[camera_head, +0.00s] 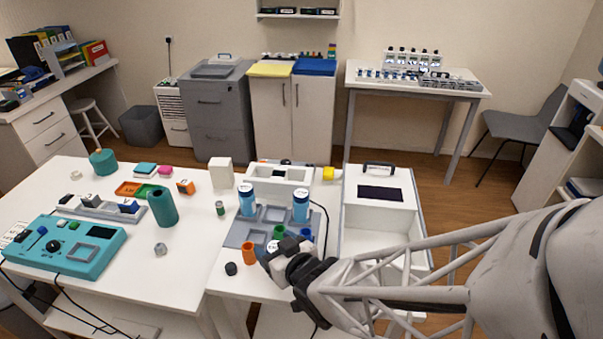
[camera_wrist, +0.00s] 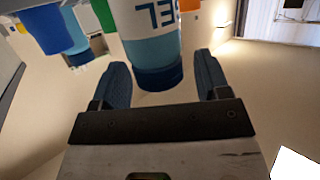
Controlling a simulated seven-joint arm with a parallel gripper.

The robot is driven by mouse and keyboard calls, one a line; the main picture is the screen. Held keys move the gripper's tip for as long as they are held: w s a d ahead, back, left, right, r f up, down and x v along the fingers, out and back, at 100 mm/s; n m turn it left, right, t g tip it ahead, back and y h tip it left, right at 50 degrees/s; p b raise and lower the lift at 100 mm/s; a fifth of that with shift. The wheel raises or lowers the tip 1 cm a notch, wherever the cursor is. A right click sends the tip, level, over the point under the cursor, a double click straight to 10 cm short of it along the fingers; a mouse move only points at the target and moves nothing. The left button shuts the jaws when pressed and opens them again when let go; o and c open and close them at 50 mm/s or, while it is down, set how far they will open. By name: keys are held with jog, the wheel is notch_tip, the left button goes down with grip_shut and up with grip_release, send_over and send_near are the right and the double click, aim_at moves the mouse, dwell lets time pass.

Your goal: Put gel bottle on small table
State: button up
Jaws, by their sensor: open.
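In the wrist view the gel bottle (camera_wrist: 153,38) is a cylinder with a white label reading "EL" and blue bands at its lower end in the picture. My gripper (camera_wrist: 163,79) is open, with one dark blue finger on each side of that end and a visible gap at both sides. In the head view my gripper (camera_head: 272,262) is low at the front of the rack, and the bottle between its fingers is not clear there. Two blue bottles (camera_head: 247,201) (camera_head: 300,206) stand upright in the grey rack (camera_head: 240,234). Which table is the small table is unclear.
Orange (camera_head: 249,252), green (camera_head: 279,232) and blue (camera_head: 306,235) cups stand by the rack. A white box-like device (camera_head: 378,212) stands to the right. The left white table (camera_head: 190,261) holds a teal device (camera_head: 68,248). A grey-legged table (camera_head: 415,88) with bottles stands at the back.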

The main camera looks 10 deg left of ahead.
jog(key=v, duration=1.1)
jog(key=shift+s+d, duration=0.25)
jog(key=shift+r, duration=0.15)
dwell(0.6)
jog(key=w+d+r+m+g+h, duration=0.1)
jog(key=w+d+r+m+h, duration=0.2)
jog(key=d, duration=0.4)
jog(key=w+d+r+m+h, duration=0.2)
jog(key=d+h, duration=0.3)
jog(key=d, duration=0.1)
jog(key=s+d+r+m+g+h, duration=0.2)
jog(key=s+d+r+m+g, duration=0.2)
jog(key=d, duration=0.6)
jog(key=s+r+g, duration=0.2)
jog(key=s+r, duration=0.1)
jog(key=shift+s+r+g, duration=0.15)
jog(key=shift+r+g, duration=0.15)
jog(key=shift+g, duration=0.1)
